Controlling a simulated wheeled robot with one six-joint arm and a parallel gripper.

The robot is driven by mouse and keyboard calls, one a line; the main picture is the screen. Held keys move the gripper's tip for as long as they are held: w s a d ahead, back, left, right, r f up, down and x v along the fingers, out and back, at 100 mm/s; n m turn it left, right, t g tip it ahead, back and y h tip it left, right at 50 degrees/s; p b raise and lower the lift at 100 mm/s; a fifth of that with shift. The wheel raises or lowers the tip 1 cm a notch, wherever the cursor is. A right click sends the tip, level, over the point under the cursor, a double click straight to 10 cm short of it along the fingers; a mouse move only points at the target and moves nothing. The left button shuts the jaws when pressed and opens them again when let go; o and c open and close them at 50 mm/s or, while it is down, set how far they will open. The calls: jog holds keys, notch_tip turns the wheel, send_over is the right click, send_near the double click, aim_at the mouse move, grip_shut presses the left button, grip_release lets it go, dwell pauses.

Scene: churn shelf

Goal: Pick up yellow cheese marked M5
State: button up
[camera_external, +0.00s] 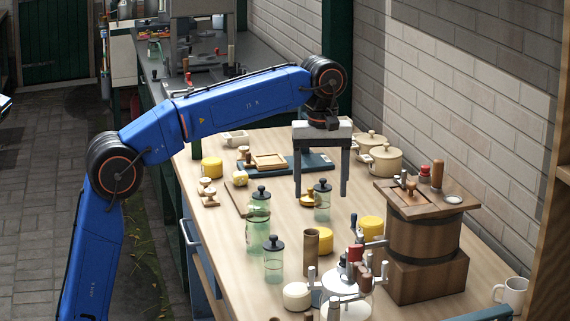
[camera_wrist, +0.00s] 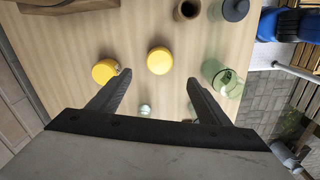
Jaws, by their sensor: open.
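In the wrist view, two round yellow cheeses lie on the table beyond my fingers. One cheese (camera_wrist: 159,61) is near the middle, and another cheese (camera_wrist: 105,70) is left of it with a small dark mark on its side. I cannot read M5 on any of them. In the external view, one yellow cheese (camera_external: 371,228) lies right of my gripper and another (camera_external: 212,167) lies at the left table edge. My gripper (camera_external: 320,192) points down above the table, open and empty. Its fingers also show in the wrist view (camera_wrist: 157,88), apart from both cheeses.
A dark-lidded glass jar (camera_external: 322,203) stands close under my gripper. Another green jar (camera_external: 258,222), a lidded jar (camera_external: 273,262) and a wooden cup (camera_external: 311,252) stand nearer the camera. A wooden churn (camera_external: 428,235) and pale lidded pots (camera_external: 385,160) stand at the right.

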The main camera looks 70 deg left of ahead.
notch_tip(320, 180, down, 14)
jog(key=shift+w+a+r, duration=0.1)
jog(key=shift+r, duration=0.05)
jog(key=c, duration=1.2)
